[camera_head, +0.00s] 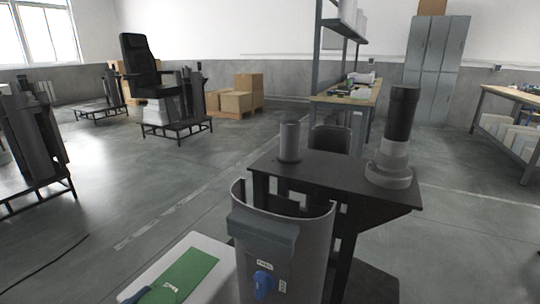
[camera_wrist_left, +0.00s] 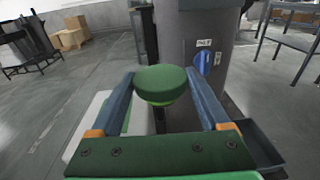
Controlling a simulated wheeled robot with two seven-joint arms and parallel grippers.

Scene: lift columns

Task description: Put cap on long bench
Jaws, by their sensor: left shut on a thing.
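The cap is a round green disc (camera_wrist_left: 162,84), held between the blue fingers of my left gripper (camera_wrist_left: 161,92) in the left wrist view. In the head view, a green piece and part of a blue finger show at the bottom left edge, mostly cut off. A bench (camera_head: 372,101) with a wooden top, grey legs and shelves above stands at the back, with items on it. A second wooden-topped bench (camera_head: 518,93) stands at the right edge. I cannot tell which one is the long bench. My right gripper is not in view.
A grey column (camera_head: 318,262) with a blue knob (camera_head: 263,284) stands close in front. A dark table (camera_head: 330,176) with cylinders stands behind it. Cardboard boxes (camera_head: 237,102) and a black chair (camera_head: 142,65) are farther back. Floor is open left of centre.

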